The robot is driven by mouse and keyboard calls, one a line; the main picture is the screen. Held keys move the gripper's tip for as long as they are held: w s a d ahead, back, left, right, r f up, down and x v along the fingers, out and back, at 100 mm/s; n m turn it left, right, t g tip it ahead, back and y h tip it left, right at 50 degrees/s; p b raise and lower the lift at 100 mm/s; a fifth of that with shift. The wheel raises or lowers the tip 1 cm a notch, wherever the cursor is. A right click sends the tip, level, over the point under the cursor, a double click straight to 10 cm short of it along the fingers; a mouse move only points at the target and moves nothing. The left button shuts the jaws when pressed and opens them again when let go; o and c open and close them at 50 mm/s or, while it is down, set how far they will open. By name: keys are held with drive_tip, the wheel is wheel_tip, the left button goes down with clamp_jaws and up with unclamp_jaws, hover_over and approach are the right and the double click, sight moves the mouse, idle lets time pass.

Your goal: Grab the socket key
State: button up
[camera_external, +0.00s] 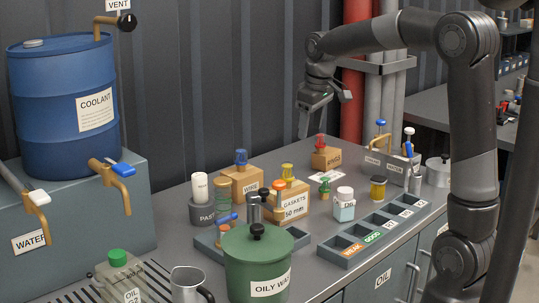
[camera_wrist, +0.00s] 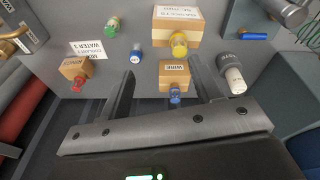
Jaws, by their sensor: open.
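My gripper (camera_external: 304,128) hangs high above the back of the bench, pointing down, with nothing between its fingers. In the wrist view my gripper (camera_wrist: 161,66) is open, its two fingers well apart. The wooden wire block (camera_wrist: 174,75) with a blue knob shows between them, farther down. I cannot tell for sure which item is the socket key. A blue bar (camera_external: 228,218) lies at the left tray and shows in the wrist view (camera_wrist: 254,37).
A compartment tray (camera_external: 345,262) lies along the front. The coolant drum (camera_external: 65,110) stands left; a red pipe (camera_external: 356,90) stands behind.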

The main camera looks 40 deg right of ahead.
drive_tip(key=w+d+f, duration=0.2)
drive_tip(key=w+f, duration=0.2)
drive_tip(key=w+d+f+n+g, duration=0.1)
drive_tip(key=w+d+f, duration=0.2)
drive_tip(key=w+f, duration=0.1)
drive_tip(key=w+d+f+g, duration=0.1)
drive_tip(key=w+d+f, duration=0.2)
drive_tip(key=w+f, duration=0.2)
drive_tip(key=shift+w+d+n, duration=0.1)
drive_tip(key=shift+w+n, duration=0.2)
drive_tip(key=shift+w, duration=0.15)
wheel_tip(320, 180, down, 5)
drive_tip(key=shift+w+f, duration=0.1)
drive_tip(key=shift+w+d+f, duration=0.1)
drive_tip(key=shift+w+f, duration=0.05)
drive_tip(key=shift+f, duration=0.75)
drive_tip(key=shift+w+d+f, duration=0.1)
drive_tip(key=shift+w+f, duration=0.1)
drive_tip(key=shift+f, duration=0.65)
drive_tip(key=shift+w+d+f, duration=0.1)
drive_tip(key=shift+w+f, duration=0.05)
drive_tip(key=shift+f, duration=0.75)
drive_tip(key=shift+c, duration=0.3)
drive_tip(key=c, duration=1)
drive_tip(key=shift+r, duration=0.15)
drive_tip(key=shift+c, duration=0.2)
